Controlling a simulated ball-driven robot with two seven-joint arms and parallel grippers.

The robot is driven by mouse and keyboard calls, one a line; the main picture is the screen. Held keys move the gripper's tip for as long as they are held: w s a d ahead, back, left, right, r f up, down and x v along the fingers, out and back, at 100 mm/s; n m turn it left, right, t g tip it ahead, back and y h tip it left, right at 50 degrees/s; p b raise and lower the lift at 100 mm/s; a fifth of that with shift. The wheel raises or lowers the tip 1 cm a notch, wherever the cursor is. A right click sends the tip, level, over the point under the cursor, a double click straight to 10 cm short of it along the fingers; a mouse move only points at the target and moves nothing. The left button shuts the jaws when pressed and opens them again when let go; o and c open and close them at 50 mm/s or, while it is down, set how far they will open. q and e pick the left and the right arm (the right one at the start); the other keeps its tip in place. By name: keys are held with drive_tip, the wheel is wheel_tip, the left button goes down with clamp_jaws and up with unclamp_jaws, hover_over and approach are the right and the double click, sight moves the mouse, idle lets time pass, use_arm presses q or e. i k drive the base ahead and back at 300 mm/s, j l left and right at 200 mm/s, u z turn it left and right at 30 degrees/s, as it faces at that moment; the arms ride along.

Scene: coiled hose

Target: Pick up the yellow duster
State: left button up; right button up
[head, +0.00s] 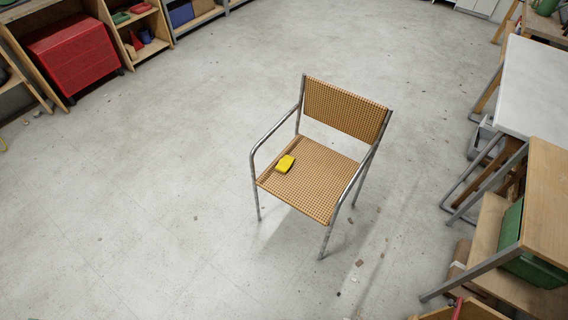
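The yellow duster (285,164) is a small yellow block with a darker lower edge. It lies on the woven tan seat of a metal-framed chair (318,182), toward the seat's left side. The chair stands upright in the middle of the head view, with its backrest at the far side and a metal armrest on each side. Neither of my grippers is in view.
Open concrete floor (150,190) surrounds the chair, widest to the left. A white-topped table (537,85) and a wooden table (548,200) with a green bin (530,265) line the right edge. Shelves and a red cabinet (75,57) stand at the back left.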

sight(286, 162)
drive_tip(key=i+l, duration=0.5)
drive_tip(key=i+l+u, duration=0.1)
drive_tip(key=i+l, duration=0.35)
drive_tip(key=l, duration=0.1)
